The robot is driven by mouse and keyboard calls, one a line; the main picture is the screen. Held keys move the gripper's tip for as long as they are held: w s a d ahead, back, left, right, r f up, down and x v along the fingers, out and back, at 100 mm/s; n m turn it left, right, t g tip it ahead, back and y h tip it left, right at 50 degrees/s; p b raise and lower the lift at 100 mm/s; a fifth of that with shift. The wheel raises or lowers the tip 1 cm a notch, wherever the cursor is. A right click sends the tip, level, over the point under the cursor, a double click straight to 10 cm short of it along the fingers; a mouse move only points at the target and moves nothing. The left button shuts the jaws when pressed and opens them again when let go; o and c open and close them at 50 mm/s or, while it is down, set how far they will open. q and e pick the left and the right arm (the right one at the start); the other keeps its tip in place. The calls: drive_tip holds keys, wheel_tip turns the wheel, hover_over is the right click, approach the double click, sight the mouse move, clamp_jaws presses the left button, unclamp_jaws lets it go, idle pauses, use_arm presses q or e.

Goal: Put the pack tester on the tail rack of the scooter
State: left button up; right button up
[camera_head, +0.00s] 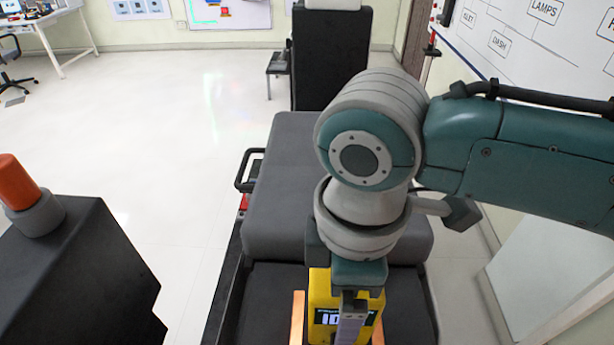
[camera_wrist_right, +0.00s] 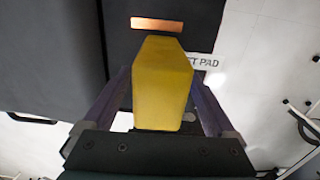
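The yellow pack tester (camera_head: 320,290), with white lettering on a dark label, is at the bottom of the head view. My right gripper (camera_head: 352,318) points down at it, its fingers on two opposite sides. In the right wrist view the pack tester (camera_wrist_right: 163,90) fills the space between both fingertips, which appear to touch it. It is over the scooter's black tail rack (camera_head: 265,310), between two copper strips (camera_head: 297,318). I cannot tell whether its base touches the rack. The grey scooter seat (camera_head: 275,190) lies just beyond. My left gripper is not in view.
A dark box with an orange-capped cylinder (camera_head: 25,190) stands at the left. A black handle (camera_head: 245,172) sticks out beside the seat. A whiteboard (camera_head: 550,50) is on the right. Pale floor (camera_head: 150,110) is open on the left.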

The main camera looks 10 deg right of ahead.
drive_tip(key=shift+r, duration=0.1)
wheel_tip(320, 180, up, 12)
drive_tip(key=shift+r+p, duration=0.1)
drive_tip(key=shift+p, duration=0.25)
drive_tip(key=s+a+f+m+y, duration=0.2)
drive_tip(key=s+a+f+y, duration=0.1)
drive_tip(key=s+a, duration=0.1)
drive_tip(key=s+d+f+m+t+h, duration=0.1)
drive_tip(key=s+d+m, duration=0.3)
drive_tip(key=d+m, duration=0.1)
drive_tip(key=s+d+f+m+t+h, duration=0.1)
drive_tip(key=s+d+m, duration=0.3)
drive_tip(key=d, duration=0.4)
drive_tip(key=shift+d+f+m+t+h, duration=0.2)
drive_tip(key=shift+f+m+t+h, duration=0.15)
drive_tip(key=shift+m+t, duration=0.5)
drive_tip(key=shift+s, duration=0.1)
